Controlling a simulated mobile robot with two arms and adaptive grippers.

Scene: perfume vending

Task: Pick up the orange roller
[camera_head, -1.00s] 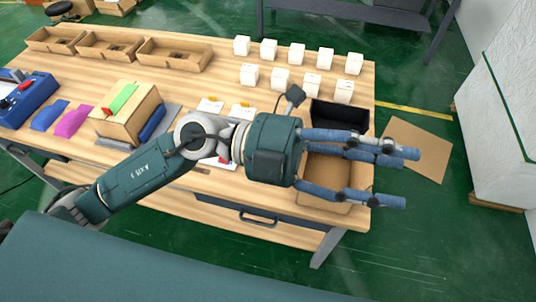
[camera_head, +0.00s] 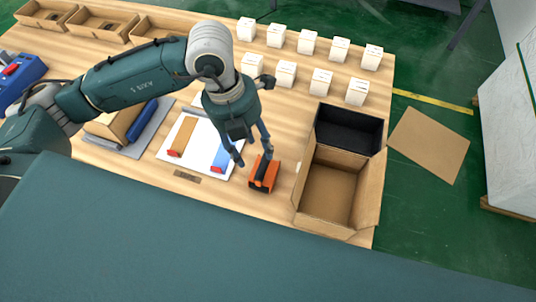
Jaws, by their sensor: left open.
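The orange roller (camera_head: 264,175), an orange block-like thing with a black top, sits on the wooden table left of the open cardboard box. My left gripper (camera_head: 254,162) points down at the roller's upper left end, with its fingers spread. One finger is left of the roller and another overlaps its far end in the picture. Whether the fingers touch it cannot be told. The roller appears to rest on the table. My right gripper is not in view.
The open cardboard box (camera_head: 328,194) with a black compartment (camera_head: 348,130) stands right of the roller. A white sheet (camera_head: 201,155) with a brown and a blue item lies to the left. Several small white boxes (camera_head: 308,42) stand behind.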

